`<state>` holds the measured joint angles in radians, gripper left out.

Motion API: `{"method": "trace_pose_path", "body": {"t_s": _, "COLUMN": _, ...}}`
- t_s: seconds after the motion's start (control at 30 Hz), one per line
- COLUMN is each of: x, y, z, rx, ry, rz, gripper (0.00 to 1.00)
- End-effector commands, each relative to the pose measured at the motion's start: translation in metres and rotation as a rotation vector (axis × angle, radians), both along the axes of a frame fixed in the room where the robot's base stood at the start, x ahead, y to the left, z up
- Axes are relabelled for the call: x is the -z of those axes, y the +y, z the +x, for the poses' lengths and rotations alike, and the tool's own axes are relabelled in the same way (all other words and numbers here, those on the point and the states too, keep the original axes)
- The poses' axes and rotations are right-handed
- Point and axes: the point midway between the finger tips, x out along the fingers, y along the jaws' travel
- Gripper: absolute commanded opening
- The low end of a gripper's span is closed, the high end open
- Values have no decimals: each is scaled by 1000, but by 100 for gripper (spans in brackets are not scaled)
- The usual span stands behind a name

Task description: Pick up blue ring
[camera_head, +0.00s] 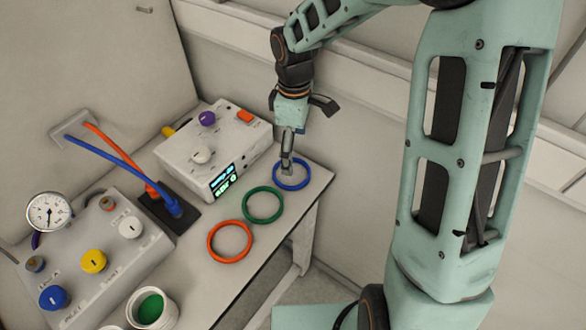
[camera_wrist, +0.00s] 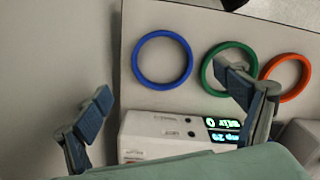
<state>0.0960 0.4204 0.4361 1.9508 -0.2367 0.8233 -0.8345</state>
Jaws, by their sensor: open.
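The blue ring (camera_head: 291,187) lies flat on the table near its far right corner in the head view. My gripper (camera_head: 288,172) is over it there, and its lower end overlaps the ring's upper left part in the picture. In the wrist view the blue ring (camera_wrist: 162,37) lies ahead of my gripper (camera_wrist: 170,95), a little left of the middle between the fingers. The fingers are spread wide and empty. The gap in height between fingers and ring is hard to tell.
A green ring (camera_head: 263,190) and an orange ring (camera_head: 230,224) lie nearer along the table edge. A white box (camera_head: 215,138) with a lit display stands left of the rings. A white cup (camera_head: 134,308) and a valve panel (camera_head: 128,257) are at lower left.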

Motion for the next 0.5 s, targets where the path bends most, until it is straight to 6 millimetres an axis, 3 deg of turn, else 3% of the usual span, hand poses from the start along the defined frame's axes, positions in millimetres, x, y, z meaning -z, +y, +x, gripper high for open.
{"method": "trace_pose_path", "body": {"t_s": 0.5, "x": 62, "y": -3, "z": -5, "rx": 2, "ry": 0, "rz": 1, "gripper": 90}}
